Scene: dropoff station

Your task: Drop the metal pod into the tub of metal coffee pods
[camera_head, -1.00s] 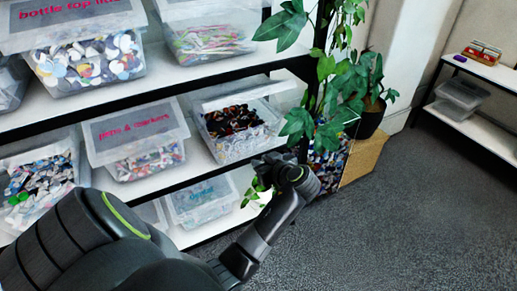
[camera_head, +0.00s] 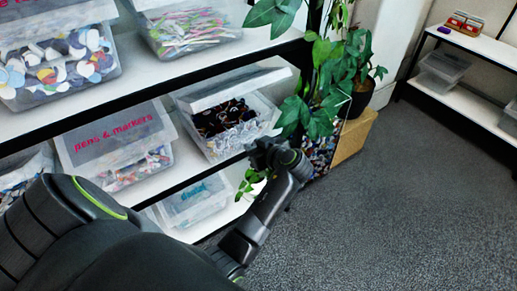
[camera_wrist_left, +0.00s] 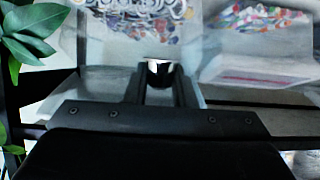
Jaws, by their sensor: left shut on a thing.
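My left gripper (camera_head: 266,154) is at the front right of an open clear tub (camera_head: 204,151) on the middle shelf. In the left wrist view my left gripper (camera_wrist_left: 160,88) is shut on a small shiny metal pod (camera_wrist_left: 158,72), held between the fingertips. The tub holds dark pieces and pale silvery pieces. In the wrist view a clear tub (camera_wrist_left: 108,50) with silvery ring-shaped pieces lies just beyond the pod. The pod is hidden in the head view. No label on this tub is readable. My right gripper is not in view.
A tub labelled "pens & markers" (camera_head: 118,135) stands left of the open tub. The upper shelf edge (camera_head: 140,95) runs above. A leafy plant (camera_head: 320,105) and a cardboard box (camera_head: 355,135) are at right. Grey floor (camera_head: 400,220) is clear.

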